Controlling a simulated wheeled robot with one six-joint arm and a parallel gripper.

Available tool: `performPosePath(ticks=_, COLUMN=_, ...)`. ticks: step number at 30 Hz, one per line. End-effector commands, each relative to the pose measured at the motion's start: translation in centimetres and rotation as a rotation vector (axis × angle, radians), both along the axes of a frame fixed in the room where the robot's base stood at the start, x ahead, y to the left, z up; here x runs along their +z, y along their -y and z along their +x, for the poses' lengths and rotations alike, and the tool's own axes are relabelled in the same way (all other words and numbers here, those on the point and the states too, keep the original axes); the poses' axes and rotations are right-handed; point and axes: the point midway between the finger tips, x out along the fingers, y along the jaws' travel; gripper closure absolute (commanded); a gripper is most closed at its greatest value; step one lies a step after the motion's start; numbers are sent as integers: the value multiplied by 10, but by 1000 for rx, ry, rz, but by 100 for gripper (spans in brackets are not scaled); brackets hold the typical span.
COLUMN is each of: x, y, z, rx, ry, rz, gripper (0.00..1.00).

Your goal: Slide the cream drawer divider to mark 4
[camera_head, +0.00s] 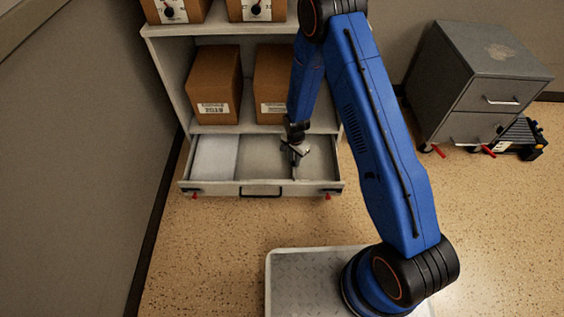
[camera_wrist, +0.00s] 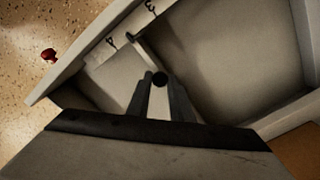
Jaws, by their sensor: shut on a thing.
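The cream drawer divider (camera_wrist: 146,52) is a thin pale upright strip across the open drawer (camera_head: 261,188). In the head view the divider (camera_head: 293,172) shows as a thin line right of the drawer's middle. My gripper (camera_head: 295,157) reaches down into the drawer and is shut on the divider; in the wrist view its fingers (camera_wrist: 160,95) hide the gripped part. Small dark marks (camera_wrist: 112,42) show along the drawer's inner front wall, one on each side of the divider's end.
A pale flat area (camera_head: 214,157) fills the drawer's left part. Brown boxes (camera_head: 215,85) stand on the shelf above. A grey filing cabinet (camera_head: 470,85) stands at the right, a black device (camera_head: 522,138) beside it. The floor before the drawer is clear.

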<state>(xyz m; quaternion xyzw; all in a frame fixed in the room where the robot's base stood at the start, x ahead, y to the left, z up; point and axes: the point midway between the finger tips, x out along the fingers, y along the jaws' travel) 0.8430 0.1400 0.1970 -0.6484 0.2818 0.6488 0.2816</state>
Motion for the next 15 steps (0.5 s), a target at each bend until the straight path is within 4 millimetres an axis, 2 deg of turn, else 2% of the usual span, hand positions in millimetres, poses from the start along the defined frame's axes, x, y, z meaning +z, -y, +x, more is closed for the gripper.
performPosePath(ticks=1, x=0, y=10, z=0, rx=-4, ry=0, rz=0, gripper=100)
performPosePath(ticks=6, x=0, y=28, z=0, rx=-2, ry=0, rz=0, gripper=100)
performPosePath(ticks=15, x=0, y=34, z=-1, rx=-1, ry=0, rz=0, gripper=100)
